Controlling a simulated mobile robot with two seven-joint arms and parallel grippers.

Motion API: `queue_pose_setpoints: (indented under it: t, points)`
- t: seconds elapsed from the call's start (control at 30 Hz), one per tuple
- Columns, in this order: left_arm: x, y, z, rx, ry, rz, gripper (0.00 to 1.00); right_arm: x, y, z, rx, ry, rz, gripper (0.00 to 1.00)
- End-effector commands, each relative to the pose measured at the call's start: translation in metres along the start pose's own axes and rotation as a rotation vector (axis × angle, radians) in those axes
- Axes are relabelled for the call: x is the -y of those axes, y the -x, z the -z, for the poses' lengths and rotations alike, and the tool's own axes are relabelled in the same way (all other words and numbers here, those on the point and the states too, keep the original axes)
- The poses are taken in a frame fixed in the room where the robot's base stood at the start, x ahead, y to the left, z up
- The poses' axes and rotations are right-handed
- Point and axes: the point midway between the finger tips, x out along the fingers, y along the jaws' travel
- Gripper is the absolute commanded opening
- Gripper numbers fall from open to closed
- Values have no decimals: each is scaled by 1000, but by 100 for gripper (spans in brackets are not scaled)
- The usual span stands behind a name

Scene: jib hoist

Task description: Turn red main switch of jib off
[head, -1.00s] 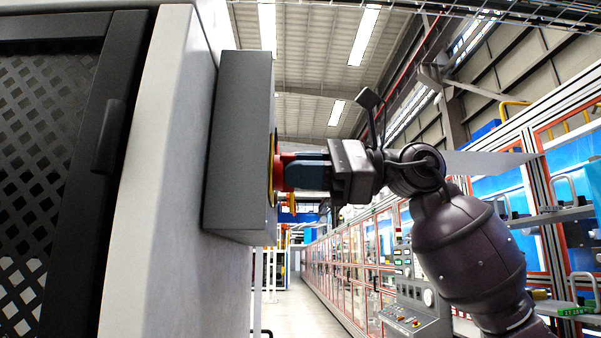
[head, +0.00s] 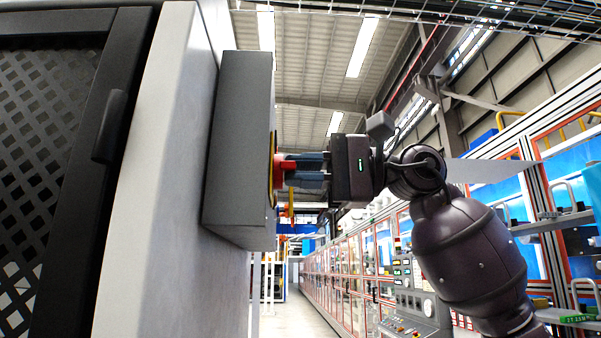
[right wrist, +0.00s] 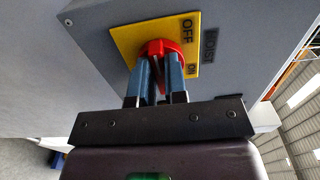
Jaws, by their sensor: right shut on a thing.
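The red main switch (right wrist: 161,47) sits on a yellow plate (right wrist: 125,40) marked OFF and ON, on the face of a grey box (head: 238,140). In the head view the red switch (head: 281,172) is seen from the side, sticking out to the right of the box. My right gripper (right wrist: 154,72) is shut on the switch, with one blue finger on each side of the red handle. In the head view my right gripper (head: 302,169) reaches the switch from the right. The fingers hide part of the handle, so its exact angle is unclear. My left gripper is not in view.
The grey box is fixed to a pale column (head: 150,180). A black mesh door (head: 50,170) with a handle stands at the left. A row of glazed, red-framed cabinets (head: 345,262) and a control panel (head: 410,300) stand at the right. A clear aisle runs between.

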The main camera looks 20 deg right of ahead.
Motion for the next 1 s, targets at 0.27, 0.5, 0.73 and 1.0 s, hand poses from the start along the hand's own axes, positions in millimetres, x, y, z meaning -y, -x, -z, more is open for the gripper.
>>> queue_pose_setpoints:
  t: [0.27, 0.5, 0.73, 1.0]
  points:
    - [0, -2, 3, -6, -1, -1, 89, 0, 0, 0, 0, 27, 1, 0]
    - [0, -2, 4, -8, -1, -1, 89, 0, 0, 0, 0, 28, 0, 0]
    - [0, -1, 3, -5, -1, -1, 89, 0, 0, 0, 0, 27, 0, 39]
    - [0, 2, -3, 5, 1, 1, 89, 0, 1, 0, 0, 26, 0, 39]
